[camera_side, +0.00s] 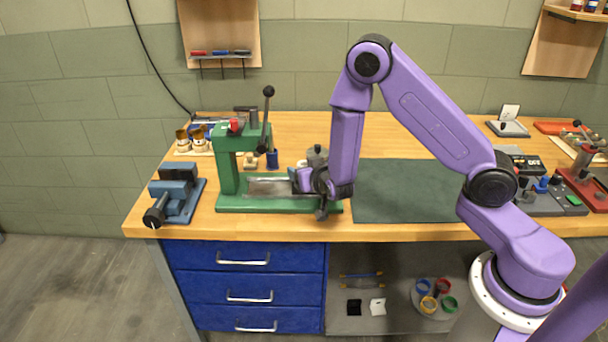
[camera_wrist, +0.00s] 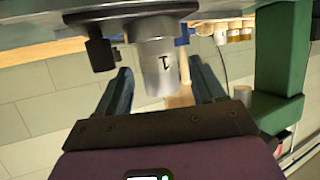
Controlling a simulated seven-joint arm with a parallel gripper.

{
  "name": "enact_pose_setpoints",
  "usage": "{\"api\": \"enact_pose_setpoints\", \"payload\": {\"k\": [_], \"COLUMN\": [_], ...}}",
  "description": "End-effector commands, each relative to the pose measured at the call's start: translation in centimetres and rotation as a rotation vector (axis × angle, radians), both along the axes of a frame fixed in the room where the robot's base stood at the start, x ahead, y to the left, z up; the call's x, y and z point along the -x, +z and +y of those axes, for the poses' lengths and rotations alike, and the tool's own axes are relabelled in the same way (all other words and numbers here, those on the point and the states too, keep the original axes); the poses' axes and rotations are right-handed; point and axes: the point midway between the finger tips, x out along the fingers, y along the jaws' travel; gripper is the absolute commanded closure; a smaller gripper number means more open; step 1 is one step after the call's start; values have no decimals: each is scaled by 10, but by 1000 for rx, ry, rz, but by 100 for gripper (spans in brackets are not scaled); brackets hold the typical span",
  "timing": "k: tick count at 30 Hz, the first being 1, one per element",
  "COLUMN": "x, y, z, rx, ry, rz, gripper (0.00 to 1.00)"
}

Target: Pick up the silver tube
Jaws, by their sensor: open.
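A silver tube (camera_wrist: 158,68) with a dark mark like a "1" shows in the wrist view, where the picture looks upside down. It appears between the two fingers of my gripper (camera_wrist: 159,66), which are apart on either side of it. I cannot tell whether the tube is between the fingertips or beyond them. In the side view my gripper (camera_side: 301,180) is low over the right part of the green press's base (camera_side: 240,209), pointing left. I cannot pick out the tube for sure in the side view.
The green press column (camera_side: 228,165) rises left of my gripper; it also shows at the right in the wrist view (camera_wrist: 280,60). A grey pot-like thing (camera_side: 317,153) stands behind my gripper. A blue vise (camera_side: 177,192) is at left. The dark green mat (camera_side: 402,195) is mostly clear.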

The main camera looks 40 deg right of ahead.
Motion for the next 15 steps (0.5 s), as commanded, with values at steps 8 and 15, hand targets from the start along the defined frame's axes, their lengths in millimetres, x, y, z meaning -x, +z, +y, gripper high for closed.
{"api": "enact_pose_setpoints", "payload": {"k": [8, 15], "x": [-12, -11], "y": [-5, -5], "z": [-4, -4], "rx": [0, 0], "ry": [2, 2], "rz": [1, 1], "gripper": [31, 67]}}
